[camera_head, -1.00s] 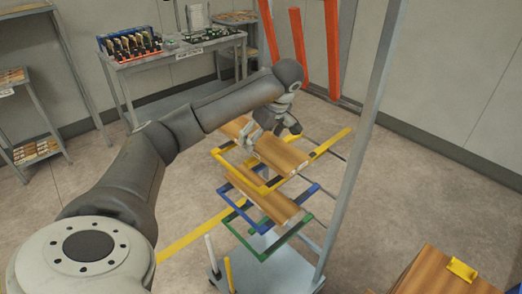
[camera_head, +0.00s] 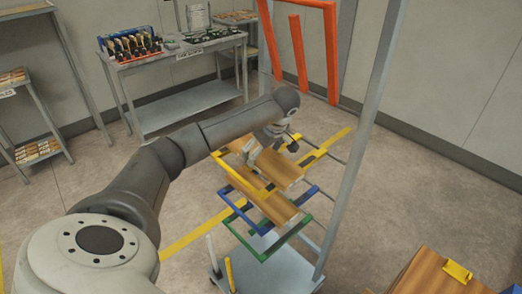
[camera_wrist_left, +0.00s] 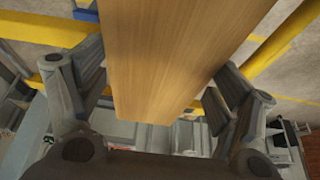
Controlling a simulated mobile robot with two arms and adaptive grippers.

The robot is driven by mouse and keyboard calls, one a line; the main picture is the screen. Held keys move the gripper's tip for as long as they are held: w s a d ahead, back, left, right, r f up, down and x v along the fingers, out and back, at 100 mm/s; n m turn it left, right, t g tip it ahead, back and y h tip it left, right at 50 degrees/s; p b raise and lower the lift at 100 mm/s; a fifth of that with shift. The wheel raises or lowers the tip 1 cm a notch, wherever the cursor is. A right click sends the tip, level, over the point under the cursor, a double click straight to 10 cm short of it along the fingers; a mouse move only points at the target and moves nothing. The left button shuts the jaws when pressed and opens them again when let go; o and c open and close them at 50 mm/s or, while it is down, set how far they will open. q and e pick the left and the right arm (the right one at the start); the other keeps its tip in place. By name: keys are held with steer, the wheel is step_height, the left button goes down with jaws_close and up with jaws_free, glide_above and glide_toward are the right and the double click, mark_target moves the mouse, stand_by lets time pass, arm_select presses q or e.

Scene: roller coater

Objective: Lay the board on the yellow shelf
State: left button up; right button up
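The wooden board (camera_head: 285,170) lies across the yellow shelf (camera_head: 338,137) of the rack in the head view, close to the level of its frame. Whether it rests on the bars I cannot tell. My left gripper (camera_head: 250,151) is at the board; the arm comes over from the left. Yellow bars (camera_wrist_left: 285,40) show beyond the board. My right gripper is not in view.
A second wooden board (camera_head: 272,205) lies on the blue shelf (camera_head: 232,203) below; a green shelf (camera_head: 295,233) is lower. A grey rack post (camera_head: 360,130) stands right. A wooden box with a yellow handle (camera_head: 457,271) is at lower right. A parts table (camera_head: 185,100) stands behind.

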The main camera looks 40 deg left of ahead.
mark_target(268, 159)
arm_select(q)
steer(key=o, duration=0.3)
steer(key=shift+r, duration=0.1)
steer(key=b+v, duration=0.2)
steer(key=v, duration=0.5)
steer(key=shift+d+r, duration=0.1)
steer(key=shift+r, duration=0.25)
steer(key=shift+p+v, duration=0.75)
steer(key=shift+v, duration=1.5)
steer(key=shift+f, duration=0.1)
